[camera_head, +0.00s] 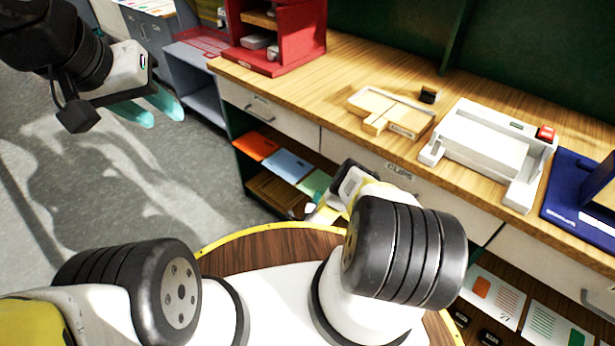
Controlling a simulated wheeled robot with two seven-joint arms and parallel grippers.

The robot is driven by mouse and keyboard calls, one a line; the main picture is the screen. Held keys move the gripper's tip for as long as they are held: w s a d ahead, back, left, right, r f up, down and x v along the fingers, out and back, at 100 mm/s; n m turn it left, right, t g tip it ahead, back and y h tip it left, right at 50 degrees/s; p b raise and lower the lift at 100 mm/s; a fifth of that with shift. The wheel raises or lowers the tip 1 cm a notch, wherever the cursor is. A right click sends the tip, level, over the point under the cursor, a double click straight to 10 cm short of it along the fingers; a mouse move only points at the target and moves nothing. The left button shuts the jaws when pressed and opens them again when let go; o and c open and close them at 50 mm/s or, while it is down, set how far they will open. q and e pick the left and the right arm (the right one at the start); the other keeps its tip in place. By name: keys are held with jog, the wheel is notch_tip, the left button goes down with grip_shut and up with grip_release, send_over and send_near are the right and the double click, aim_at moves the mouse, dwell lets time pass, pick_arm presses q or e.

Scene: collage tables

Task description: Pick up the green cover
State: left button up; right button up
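The green cover (314,183) is a light green sheet on the upper shelf under the wooden counter, to the right of a blue cover (286,163) and an orange cover (256,145). My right arm reaches toward that shelf and hides part of the green cover. My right gripper (318,212) is at the shelf's front edge, close to the green cover, mostly hidden behind its own wrist; I cannot tell whether it touches the cover. My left gripper (149,109) is at the upper left over the grey floor, its teal fingers apart and empty, far from the covers.
The wooden counter (345,70) holds a red rack (290,40), a wooden tray (392,108), a black block (428,95), a white binding machine (485,140) and a blue stand (580,205). White drawers sit under its edge. Printed cards lie on a lower shelf at right. Floor at left is clear.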

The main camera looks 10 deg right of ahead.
grip_shut()
jog(key=shift+s+a+f, duration=0.1)
dwell(0.4)
